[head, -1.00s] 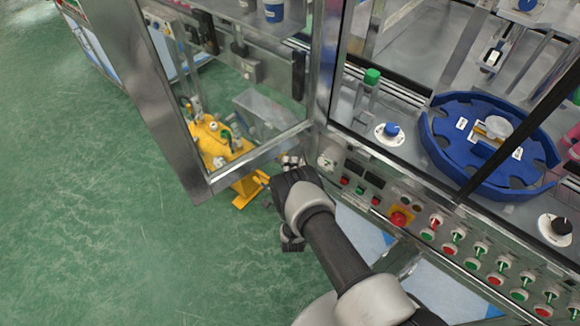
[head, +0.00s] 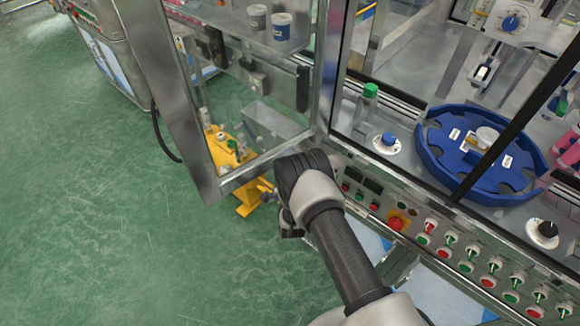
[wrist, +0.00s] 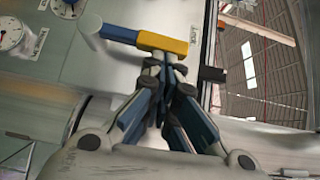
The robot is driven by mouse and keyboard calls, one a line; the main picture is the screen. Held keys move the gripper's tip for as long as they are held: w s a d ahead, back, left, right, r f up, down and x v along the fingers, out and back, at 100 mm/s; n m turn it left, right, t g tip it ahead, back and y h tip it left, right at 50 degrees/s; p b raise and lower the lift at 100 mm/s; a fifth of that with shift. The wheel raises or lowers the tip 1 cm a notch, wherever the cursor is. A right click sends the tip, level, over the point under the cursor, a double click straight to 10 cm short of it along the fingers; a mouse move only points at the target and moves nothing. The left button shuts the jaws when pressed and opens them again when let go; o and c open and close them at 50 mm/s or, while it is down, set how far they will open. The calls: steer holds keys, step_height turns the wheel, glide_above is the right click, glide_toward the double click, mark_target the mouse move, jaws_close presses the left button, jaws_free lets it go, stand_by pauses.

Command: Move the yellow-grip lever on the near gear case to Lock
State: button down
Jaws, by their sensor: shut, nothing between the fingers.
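In the wrist view, a lever with a yellow grip (wrist: 165,43) and a blue bar (wrist: 121,34) lies nearly level in the picture, in front of a pale grey case face (wrist: 75,75). My gripper (wrist: 166,66) is shut and empty. Its fingertips are just below the yellow grip in the picture; I cannot tell if they touch it. In the head view my wrist hides the fingertips and the lever.
In the head view, an open glass-panelled door (head: 150,90) hangs just left of my arm. A control panel with a red stop button (head: 397,223) is close on the right. A yellow stand (head: 246,203) is partly hidden behind my wrist. Green floor at left is clear.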

steer(key=w+a+n+g, duration=0.1)
steer(key=w+a+r+n+g+h, duration=0.1)
steer(key=a+g, duration=0.1)
steer(key=shift+w+r+n, duration=0.1)
steer(key=shift+n, duration=0.3)
steer(key=shift+w+a+b, duration=0.35)
steer(key=shift+b, duration=0.2)
